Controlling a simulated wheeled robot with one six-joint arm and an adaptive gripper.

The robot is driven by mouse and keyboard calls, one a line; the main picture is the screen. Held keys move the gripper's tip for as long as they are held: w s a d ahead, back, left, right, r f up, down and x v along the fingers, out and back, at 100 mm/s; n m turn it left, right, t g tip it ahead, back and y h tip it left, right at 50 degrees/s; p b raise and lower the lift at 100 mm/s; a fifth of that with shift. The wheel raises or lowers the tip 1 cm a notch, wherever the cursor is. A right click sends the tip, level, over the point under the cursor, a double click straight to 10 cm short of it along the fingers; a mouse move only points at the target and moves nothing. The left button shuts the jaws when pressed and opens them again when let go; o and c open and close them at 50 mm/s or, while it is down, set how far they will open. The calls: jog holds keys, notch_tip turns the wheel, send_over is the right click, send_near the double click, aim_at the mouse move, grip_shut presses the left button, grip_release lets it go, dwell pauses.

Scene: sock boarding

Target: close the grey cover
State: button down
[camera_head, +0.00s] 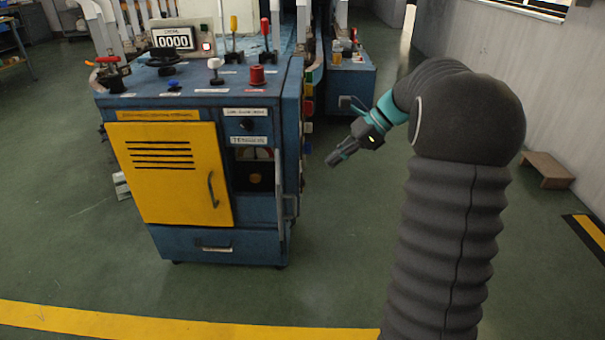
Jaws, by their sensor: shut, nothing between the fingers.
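The grey cover (280,195) is a narrow upright panel at the right front edge of the blue cabinet (190,243). It stands swung out and shows nearly edge-on, with a handle (291,206) on its right side. The recess (254,170) to its left is uncovered and shows a dial and a dark knob. My gripper (333,160) is shut and empty. It hangs in the air to the right of the cover, apart from it in the picture, pointing left and down.
A yellow louvred door (165,172) with a dark handle fills the cabinet's left front. A drawer (216,246) lies below. Levers, a red knob (257,76) and a counter (173,39) stand on top.

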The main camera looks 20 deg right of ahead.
jog(key=a+r+x, duration=0.2)
jog(key=x, duration=1)
jog(key=shift+w+a+f+b, duration=0.15)
jog(key=shift+w+a+b, duration=0.05)
jog(key=shift+w+b, duration=0.1)
